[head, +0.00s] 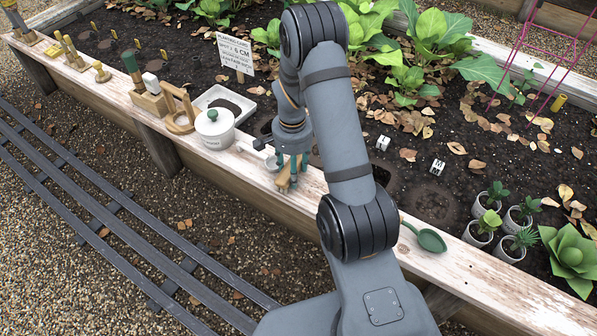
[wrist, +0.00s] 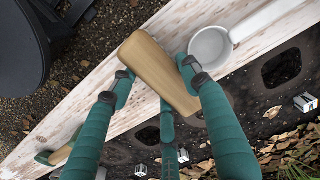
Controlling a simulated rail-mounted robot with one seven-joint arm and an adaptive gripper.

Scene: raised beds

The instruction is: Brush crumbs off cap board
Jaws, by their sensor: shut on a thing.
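The cap board (head: 465,272) is the pale, worn plank along the near edge of the raised bed; it also shows in the wrist view (wrist: 110,62). My gripper (head: 290,166) is over the board with its teal fingers closed around a wooden block-like tool, apparently the brush (head: 284,181). In the wrist view my gripper (wrist: 155,85) has fingers on both sides of the brush's wooden body (wrist: 150,62). Its bristles are hidden. I cannot tell whether it touches the board. Separate crumbs are too small to make out with certainty.
A white scoop or cup (wrist: 209,47) is close beside the brush. A lidded white pot (head: 214,130) and wooden stand (head: 180,112) are to the left on the board. A green scoop (head: 425,238) and potted seedlings (head: 484,228) are to the right. Dark soil lies behind.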

